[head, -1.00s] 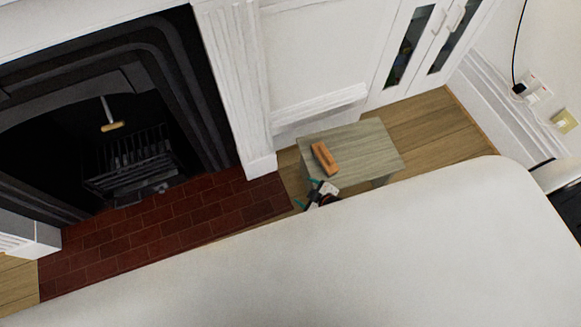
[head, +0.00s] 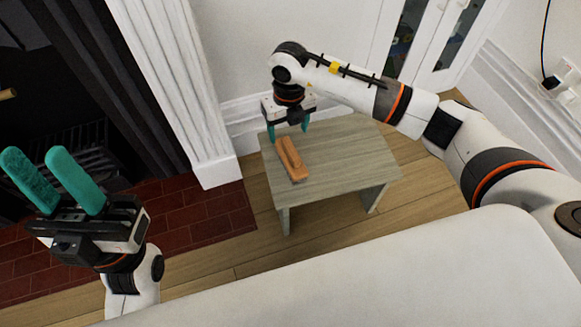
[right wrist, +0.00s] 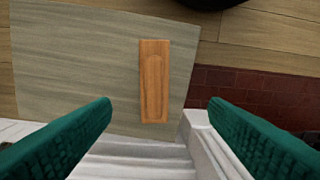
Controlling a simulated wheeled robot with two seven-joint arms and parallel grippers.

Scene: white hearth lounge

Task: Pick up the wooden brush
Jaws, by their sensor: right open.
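The wooden brush (head: 291,159) is a long orange-brown block lying on a small grey-green wooden table (head: 345,160), near its left edge. It also shows in the right wrist view (right wrist: 154,82), whole and unobstructed, beyond the fingertips and between them. My right gripper (head: 288,132) is open and empty, pointing down by the far end of the brush. Its green fingers frame the right wrist view (right wrist: 160,104). My left gripper (head: 45,172) is raised at the left, its two green fingers apart with nothing between them, away from the brush.
A dark fireplace (head: 110,90) with a red brick hearth (head: 215,212) lies to the left. Wooden floor is clear before the table.

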